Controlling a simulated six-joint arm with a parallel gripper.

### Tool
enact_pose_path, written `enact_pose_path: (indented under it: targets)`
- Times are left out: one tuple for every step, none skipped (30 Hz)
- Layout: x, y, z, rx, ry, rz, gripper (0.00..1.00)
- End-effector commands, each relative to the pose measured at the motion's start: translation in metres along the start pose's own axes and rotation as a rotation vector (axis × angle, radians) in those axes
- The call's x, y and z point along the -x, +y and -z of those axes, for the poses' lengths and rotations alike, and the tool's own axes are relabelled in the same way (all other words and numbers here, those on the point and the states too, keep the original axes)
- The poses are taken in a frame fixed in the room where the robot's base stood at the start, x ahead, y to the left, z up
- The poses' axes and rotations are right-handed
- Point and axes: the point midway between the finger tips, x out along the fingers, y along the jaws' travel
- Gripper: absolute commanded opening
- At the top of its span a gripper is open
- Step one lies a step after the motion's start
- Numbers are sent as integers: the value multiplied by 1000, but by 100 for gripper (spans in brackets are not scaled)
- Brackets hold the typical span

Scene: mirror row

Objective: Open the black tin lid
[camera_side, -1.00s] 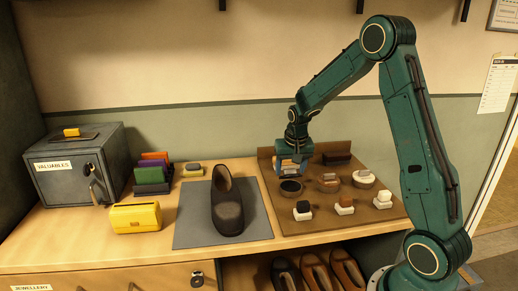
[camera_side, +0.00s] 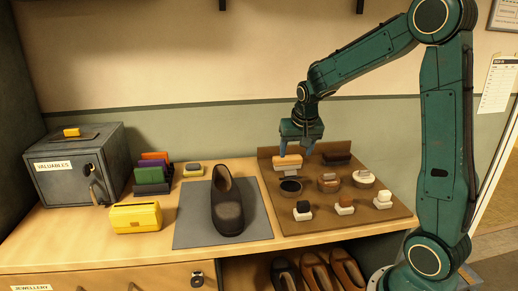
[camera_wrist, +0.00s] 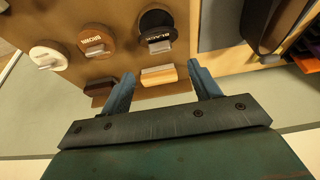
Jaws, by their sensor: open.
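The black tin (camera_side: 291,188) stands on the brown board, at the left of a row of round tins. In the wrist view its dark round lid (camera_wrist: 155,19) is marked BLACK and has a pale grip piece at one edge; it appears to be on the tin. My gripper (camera_side: 299,154) is open and raised above the back of the board, behind the black tin and apart from it. In the wrist view the open fingers (camera_wrist: 163,78) flank a wooden brush (camera_wrist: 158,79), with nothing held.
The brown tin (camera_wrist: 96,38) and a white-sided tin (camera_side: 362,179) stand beside the black one. A dark brush (camera_side: 337,158) lies at the back. Small blocks stand in front (camera_side: 302,211). A dark shoe (camera_side: 228,211) rests on a grey mat to the left.

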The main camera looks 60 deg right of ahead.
Motion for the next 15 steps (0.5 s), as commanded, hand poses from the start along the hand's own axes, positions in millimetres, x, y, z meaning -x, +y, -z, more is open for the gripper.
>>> enact_pose_path:
  targets:
    - [8,0,1,0,4,2,62]
    - [12,-1,1,1,4,2,62]
    - [18,-1,1,1,4,3,62]
    - [22,-1,1,1,4,3,62]
    - [26,-1,0,2,3,2,62]
    - [32,-1,0,2,4,3,62]
    - [36,-1,0,2,3,2,62]
    - [40,-1,0,1,3,2,62]
    - [46,0,0,1,3,2,62]
    - [49,-2,-2,9,-1,7,62]
    - [52,-4,-5,19,-5,13,62]
    - [56,-6,-8,32,-10,21,62]
    - [60,-7,-10,42,-13,26,62]
    - [63,-9,-12,51,-16,31,62]
    - [67,-10,-16,65,-21,38,62]
